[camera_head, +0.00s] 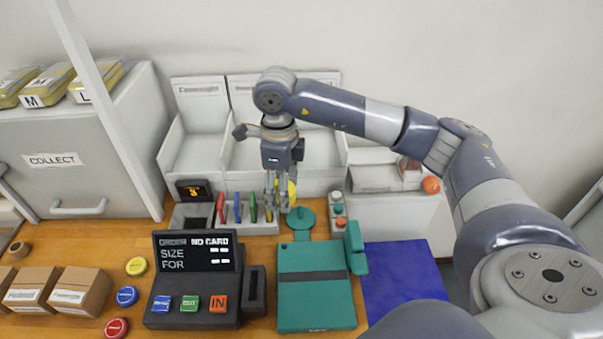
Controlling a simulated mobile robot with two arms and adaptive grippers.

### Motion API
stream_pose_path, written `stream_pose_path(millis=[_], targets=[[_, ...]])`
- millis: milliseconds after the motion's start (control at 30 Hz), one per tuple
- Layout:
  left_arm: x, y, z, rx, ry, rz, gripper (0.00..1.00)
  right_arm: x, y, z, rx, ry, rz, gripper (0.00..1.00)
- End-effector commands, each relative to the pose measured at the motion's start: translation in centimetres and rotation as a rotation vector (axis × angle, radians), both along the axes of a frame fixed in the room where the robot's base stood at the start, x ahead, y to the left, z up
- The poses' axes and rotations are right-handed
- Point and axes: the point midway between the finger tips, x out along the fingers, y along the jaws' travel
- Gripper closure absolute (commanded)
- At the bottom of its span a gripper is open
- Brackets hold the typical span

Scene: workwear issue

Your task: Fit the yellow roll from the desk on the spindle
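A yellow roll (292,192) shows at the fingers of my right gripper (279,205), partly hidden by them. The gripper points down and appears shut on the roll, above the desk. Just right of and below the fingertips is a teal round base (301,219), which looks like the spindle's stand; no upright pin can be made out. The roll looks above or behind the left edge of this base; the exact gap cannot be told. My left gripper is not in view.
A rack (250,228) with coloured upright pieces stands left of the gripper. A black card terminal (195,255), a teal clipboard (315,285) and a blue mat (405,280) lie in front. White bins (200,135) stand behind. Small bottles (338,208) are close right.

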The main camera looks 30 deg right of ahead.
Motion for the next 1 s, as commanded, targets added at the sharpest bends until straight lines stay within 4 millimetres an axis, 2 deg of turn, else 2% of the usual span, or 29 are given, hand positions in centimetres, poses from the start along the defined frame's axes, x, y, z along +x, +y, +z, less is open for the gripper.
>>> stream_pose_path(millis=[100, 300, 500, 700, 1000], targets=[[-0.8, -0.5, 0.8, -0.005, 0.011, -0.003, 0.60, 0.6, -1.5, -0.2, 0.000, 0.003, -0.303, 0.68], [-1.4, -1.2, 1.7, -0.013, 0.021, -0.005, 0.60, 1.4, -3.9, -1.1, -0.001, 0.002, -0.794, 0.68], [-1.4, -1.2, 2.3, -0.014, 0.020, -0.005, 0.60, 1.7, -5.6, -1.7, -0.002, 0.002, -1.125, 0.68], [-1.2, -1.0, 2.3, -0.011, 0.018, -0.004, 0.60, 1.8, -6.2, -2.2, -0.001, 0.000, -1.245, 0.68], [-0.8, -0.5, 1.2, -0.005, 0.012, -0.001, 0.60, 1.8, -6.2, -3.8, -0.002, 0.000, -1.249, 0.68]])
